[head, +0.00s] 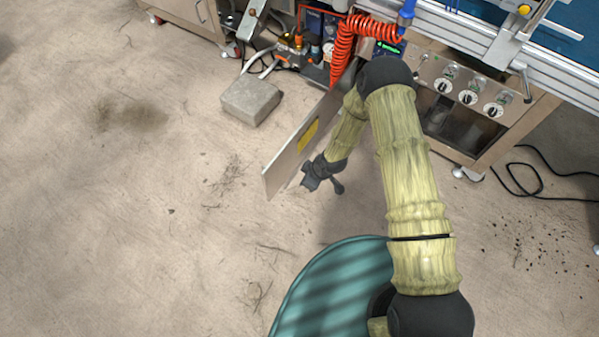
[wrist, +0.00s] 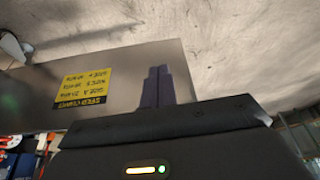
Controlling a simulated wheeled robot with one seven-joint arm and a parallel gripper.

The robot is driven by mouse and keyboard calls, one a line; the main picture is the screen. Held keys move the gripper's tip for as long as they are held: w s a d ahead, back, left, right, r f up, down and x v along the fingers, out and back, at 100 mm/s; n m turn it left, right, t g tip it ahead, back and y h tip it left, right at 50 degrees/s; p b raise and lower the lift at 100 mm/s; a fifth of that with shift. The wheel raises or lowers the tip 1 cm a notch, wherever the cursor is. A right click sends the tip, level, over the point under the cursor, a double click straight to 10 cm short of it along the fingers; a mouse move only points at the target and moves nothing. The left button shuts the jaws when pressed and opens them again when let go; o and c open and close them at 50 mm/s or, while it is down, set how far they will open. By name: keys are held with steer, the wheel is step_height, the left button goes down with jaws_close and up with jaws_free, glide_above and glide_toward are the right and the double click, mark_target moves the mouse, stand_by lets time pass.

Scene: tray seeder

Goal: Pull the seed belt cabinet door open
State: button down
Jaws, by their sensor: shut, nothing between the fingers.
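The seed belt cabinet door (head: 285,167) is a thin grey metal panel with a yellow label. It stands swung out from the machine over the floor, wide open. In the wrist view the door (wrist: 118,105) fills much of the upper left, its label upside down. My gripper (head: 308,184) is at the labelled face, close to the door's outer end. In the wrist view its fingers (wrist: 157,86) are together and empty in front of the panel. I cannot tell whether they touch it. The door's hinge side is partly hidden by my arm.
A grey concrete block (head: 250,99) lies on the floor left of the door. A coiled red hose (head: 343,48) hangs above the door's inner end. A control panel with knobs (head: 467,97) is at right. A black cable (head: 535,178) lies farther right. The floor at left is clear.

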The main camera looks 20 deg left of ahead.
steer(key=p+v, duration=0.1)
steer(key=v, duration=0.8)
steer(key=shift+s+r, duration=0.15)
steer(key=shift+r, duration=0.35)
